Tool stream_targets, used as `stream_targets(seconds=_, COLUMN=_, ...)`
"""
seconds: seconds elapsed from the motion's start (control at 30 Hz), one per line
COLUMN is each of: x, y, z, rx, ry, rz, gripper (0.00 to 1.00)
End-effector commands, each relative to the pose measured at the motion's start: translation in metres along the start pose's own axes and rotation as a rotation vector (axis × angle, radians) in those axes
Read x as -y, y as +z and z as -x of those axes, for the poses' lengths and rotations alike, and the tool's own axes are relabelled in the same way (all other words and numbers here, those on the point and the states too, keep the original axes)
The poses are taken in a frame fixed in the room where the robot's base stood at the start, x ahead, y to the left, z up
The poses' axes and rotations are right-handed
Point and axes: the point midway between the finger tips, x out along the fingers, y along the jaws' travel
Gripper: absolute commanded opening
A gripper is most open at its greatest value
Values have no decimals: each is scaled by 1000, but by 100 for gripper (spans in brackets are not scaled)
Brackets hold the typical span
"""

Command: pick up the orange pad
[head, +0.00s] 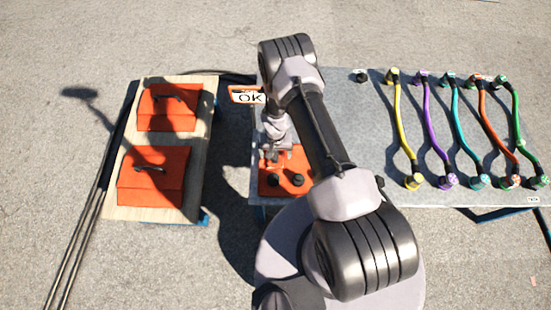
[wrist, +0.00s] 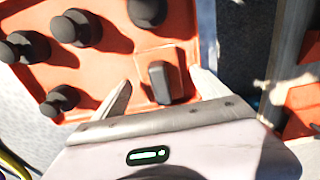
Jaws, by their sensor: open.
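In the wrist view a small orange pad (wrist: 180,62) with a black upright grip (wrist: 160,82) on it lies on an orange panel (wrist: 110,60). My gripper (wrist: 162,82) is open, with one finger on each side of the black grip. I cannot tell whether the fingers touch it. In the head view the orange panel (head: 270,187) is at the left end of the grey table, with my gripper (head: 272,158) low over its far left part. My arm hides part of the panel there, and the pad is not clear.
Several dark knobs (wrist: 78,27) stand on the panel close to my gripper. A wooden bench (head: 205,120) on the left holds two orange boxes (head: 152,185) with dark handles. Coloured cables (head: 400,125) lie on the right of the grey table (head: 350,100). An OK sign (head: 247,95) is behind.

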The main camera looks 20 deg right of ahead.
Motion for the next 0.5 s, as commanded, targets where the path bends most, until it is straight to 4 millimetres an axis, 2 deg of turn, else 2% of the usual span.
stream_targets(seconds=0.03, x=0, y=0, z=-11, rx=0, ry=0, rz=0, gripper=85)
stream_targets(seconds=0.23, x=0, y=-1, z=-9, rx=-1, ry=0, rz=0, gripper=85)
stream_targets(seconds=0.5, x=0, y=-1, z=-9, rx=-1, ry=0, rz=0, gripper=32)
